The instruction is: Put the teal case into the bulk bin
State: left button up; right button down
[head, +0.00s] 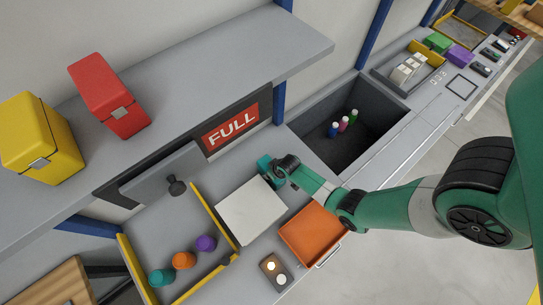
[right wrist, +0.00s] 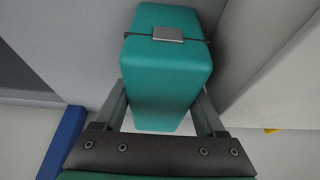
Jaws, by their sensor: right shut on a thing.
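The teal case (right wrist: 168,70) fills the middle of the right wrist view, with a grey clasp and a dark band near its top. My right gripper (right wrist: 165,115) has one finger on each side of it and is shut on it. In the head view the case (head: 266,170) is small and partly hidden by the gripper (head: 276,172), above the counter between the white box and the dark bin. The bulk bin appears to be the dark, sunken bin (head: 301,127) to the right of the gripper, with several small bottles inside. My left gripper is not in view.
A white box (head: 250,210) and an orange tray (head: 312,235) are close to the gripper. A red FULL sign (head: 230,127) is on the wall panel behind. Yellow (head: 42,140) and red (head: 110,95) cases stand on the upper shelf.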

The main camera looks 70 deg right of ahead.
jog(key=shift+r+p, duration=0.45)
jog(key=shift+r, duration=0.1)
notch_tip(320, 180, up, 3)
jog(key=shift+f+p, duration=0.2)
jog(key=shift+p, duration=0.9)
jog(key=s+r+p, duration=0.1)
jog(key=r+p, duration=0.1)
jog(key=s+r+p, duration=0.3)
jog(key=p, duration=0.1)
jog(key=shift+s+d+r, duration=0.15)
jog(key=shift+d+r, duration=0.15)
jog(key=shift+r, duration=0.1)
jog(key=s+d+r+p, duration=0.1)
jog(key=s+r+p, duration=0.2)
jog(key=s, duration=0.6)
jog(key=shift+s+r+p, duration=0.3)
jog(key=shift+p, duration=0.3)
